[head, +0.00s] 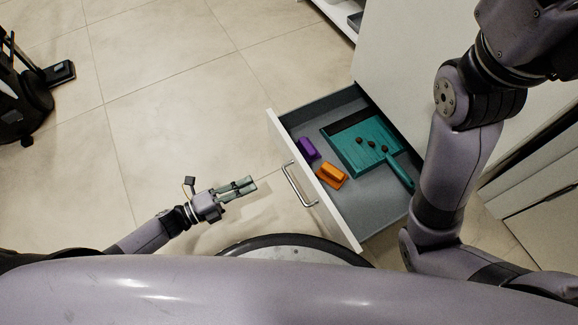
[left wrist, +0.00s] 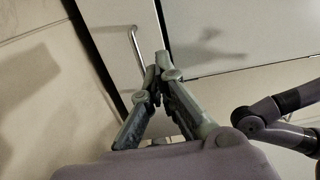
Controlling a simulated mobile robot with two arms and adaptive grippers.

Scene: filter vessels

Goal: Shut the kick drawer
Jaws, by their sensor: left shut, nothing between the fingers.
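The kick drawer (head: 318,190) stands pulled out from the cabinet at floor level in the head view. Its white front has a metal bar handle (head: 299,184). My left gripper (head: 252,185) is shut and empty, pointing at the drawer front from the left, a little apart from the handle. In the left wrist view, my left fingertips (left wrist: 158,68) meet in front of the drawer's handle (left wrist: 137,50); whether they touch it cannot be told there. My right arm crosses the right side of the head view, and its gripper is out of view.
The drawer holds a teal dustpan (head: 354,152) with several dark lumps, a purple block (head: 308,150) and an orange block (head: 332,176). White cabinet fronts (head: 400,60) stand behind it. A dark wheeled stand (head: 22,105) is at far left. The tiled floor (head: 170,100) between is clear.

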